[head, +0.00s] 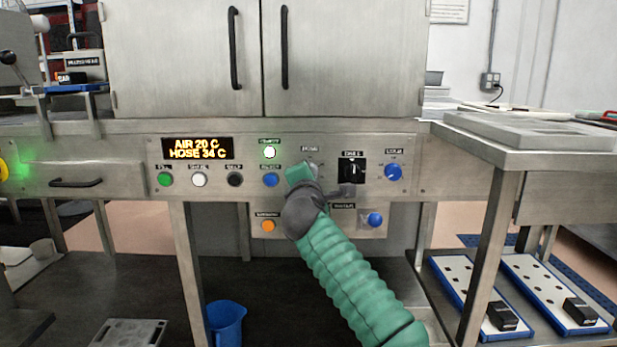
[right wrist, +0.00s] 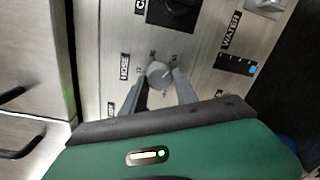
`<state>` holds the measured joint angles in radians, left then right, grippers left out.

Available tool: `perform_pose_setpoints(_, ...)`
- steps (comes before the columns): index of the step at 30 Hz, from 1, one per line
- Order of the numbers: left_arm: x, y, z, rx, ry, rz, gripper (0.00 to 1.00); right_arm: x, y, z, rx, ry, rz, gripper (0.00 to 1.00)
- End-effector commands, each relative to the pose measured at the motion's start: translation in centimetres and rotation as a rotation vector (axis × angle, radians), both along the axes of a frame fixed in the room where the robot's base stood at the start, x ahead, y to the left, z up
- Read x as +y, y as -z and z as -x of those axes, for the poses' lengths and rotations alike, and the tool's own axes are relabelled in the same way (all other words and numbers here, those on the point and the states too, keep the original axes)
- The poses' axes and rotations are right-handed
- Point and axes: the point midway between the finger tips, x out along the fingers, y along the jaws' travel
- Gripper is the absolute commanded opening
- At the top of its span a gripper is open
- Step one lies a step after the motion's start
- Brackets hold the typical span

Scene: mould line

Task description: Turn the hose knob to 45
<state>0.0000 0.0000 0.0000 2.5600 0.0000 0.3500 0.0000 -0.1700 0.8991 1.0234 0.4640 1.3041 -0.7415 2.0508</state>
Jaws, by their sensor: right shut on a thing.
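The hose knob (right wrist: 158,74) is a round grey knob on the metal panel, beside a HOSE label, in the right wrist view. My right gripper (right wrist: 156,88) is shut on it, with a grey finger on each side. In the head view my right gripper (head: 314,177), on its green-sleeved arm, reaches up to the panel and hides most of the knob. The small scale marks around the knob are too small to read surely. The orange display (head: 197,148) reads AIR 20 C and HOSE 34 C. My left gripper is not in view.
A black knob (head: 352,171) and a blue knob (head: 393,172) sit to the right on the panel. A blue button (head: 271,180) is close on the left, and an orange button (head: 268,226) is below. A lit white-green button (head: 269,152) sits above the row.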

Motion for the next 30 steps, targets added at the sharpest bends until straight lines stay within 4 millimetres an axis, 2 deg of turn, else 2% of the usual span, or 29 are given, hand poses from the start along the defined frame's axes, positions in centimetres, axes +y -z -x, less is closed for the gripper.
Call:
perform_pose_setpoints(1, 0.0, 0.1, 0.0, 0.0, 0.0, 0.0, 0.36, 0.2, 0.6, -0.1, 0.01, -0.002, 0.0, 0.39)
perform_pose_setpoints(5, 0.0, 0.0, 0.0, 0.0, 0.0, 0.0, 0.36, 0.1, 0.4, -0.1, 0.006, -0.001, 0.0, 0.56)
perform_pose_setpoints(14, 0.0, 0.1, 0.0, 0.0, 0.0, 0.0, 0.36, 0.0, 0.1, 0.1, 0.001, 0.0, 0.001, 0.57)
perform_pose_setpoints(17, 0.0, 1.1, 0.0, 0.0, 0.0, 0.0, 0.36, 0.0, 0.3, 0.7, 0.0, 0.0, 0.001, 0.57)
perform_pose_setpoints(20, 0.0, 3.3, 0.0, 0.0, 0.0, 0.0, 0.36, 0.0, 0.7, 2.4, -0.004, 0.0, 0.002, 0.57)
perform_pose_setpoints(24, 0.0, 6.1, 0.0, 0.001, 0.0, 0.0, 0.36, 0.1, 0.6, 6.2, -0.005, 0.002, 0.008, 0.57)
perform_pose_setpoints(30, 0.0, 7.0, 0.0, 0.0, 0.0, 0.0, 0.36, 0.2, -0.3, 12.0, -0.004, 0.004, 0.008, 0.57)
